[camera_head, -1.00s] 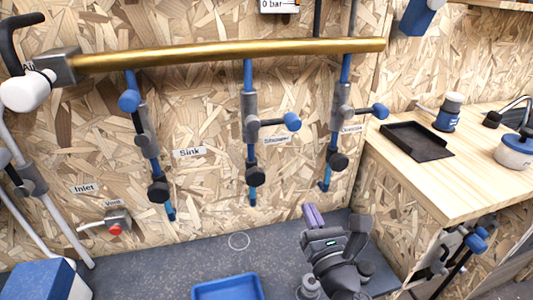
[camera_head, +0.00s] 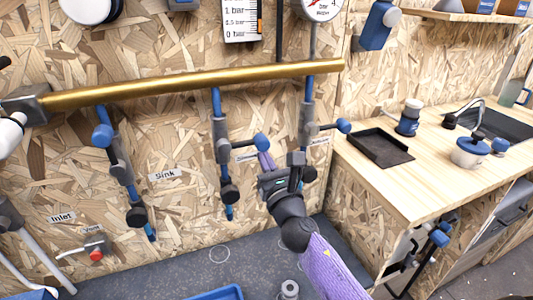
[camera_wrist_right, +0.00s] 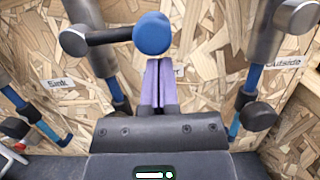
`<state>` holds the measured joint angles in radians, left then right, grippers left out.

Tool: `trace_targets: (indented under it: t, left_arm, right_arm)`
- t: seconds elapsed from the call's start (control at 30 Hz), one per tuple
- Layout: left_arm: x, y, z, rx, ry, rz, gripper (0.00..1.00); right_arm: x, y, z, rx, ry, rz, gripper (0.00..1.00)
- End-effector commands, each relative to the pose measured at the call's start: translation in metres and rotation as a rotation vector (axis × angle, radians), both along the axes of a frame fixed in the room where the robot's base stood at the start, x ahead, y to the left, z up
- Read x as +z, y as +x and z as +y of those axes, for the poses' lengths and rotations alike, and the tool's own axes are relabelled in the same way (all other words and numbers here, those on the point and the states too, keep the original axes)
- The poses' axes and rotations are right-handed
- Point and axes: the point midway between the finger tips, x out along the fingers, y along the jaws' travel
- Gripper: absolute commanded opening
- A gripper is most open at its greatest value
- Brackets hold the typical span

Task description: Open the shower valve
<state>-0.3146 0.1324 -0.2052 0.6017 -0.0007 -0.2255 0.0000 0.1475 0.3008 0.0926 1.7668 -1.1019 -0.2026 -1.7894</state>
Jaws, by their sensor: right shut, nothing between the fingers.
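The shower valve (camera_head: 222,150) is the middle of three vertical valves below the brass pipe. Its dark lever points right and ends in a blue knob (camera_head: 262,142). In the right wrist view the knob (camera_wrist_right: 154,33) shows large, with the lever running left from it to the grey valve body (camera_wrist_right: 85,30). My right gripper (camera_head: 266,160) is shut and empty, its purple fingers just below the knob. In the right wrist view the fingers (camera_wrist_right: 158,85) are together below the knob; I cannot tell whether they touch it. The Shower label (camera_head: 246,157) is partly covered. My left gripper is not in view.
The Sink valve (camera_head: 118,165) is to the left. The Outside valve (camera_head: 308,128), with a blue-ended lever, is close on the right. A brass pipe (camera_head: 190,80) runs above. A wooden counter (camera_head: 440,170) with a black tray (camera_head: 380,147) stands at right.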

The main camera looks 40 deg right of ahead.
Motion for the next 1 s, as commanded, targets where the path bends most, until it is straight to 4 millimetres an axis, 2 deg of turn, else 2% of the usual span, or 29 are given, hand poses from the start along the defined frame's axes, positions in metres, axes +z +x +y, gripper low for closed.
trace_targets:
  t: [0.2,1.0]
  left_arm:
    - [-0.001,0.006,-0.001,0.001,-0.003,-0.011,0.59]
    - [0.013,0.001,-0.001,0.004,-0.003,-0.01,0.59]
  right_arm:
    - [-0.001,0.0,0.0,0.0,0.0,0.001,0.0]
    - [0.011,-0.001,-0.003,0.001,-0.121,0.028,0.0]
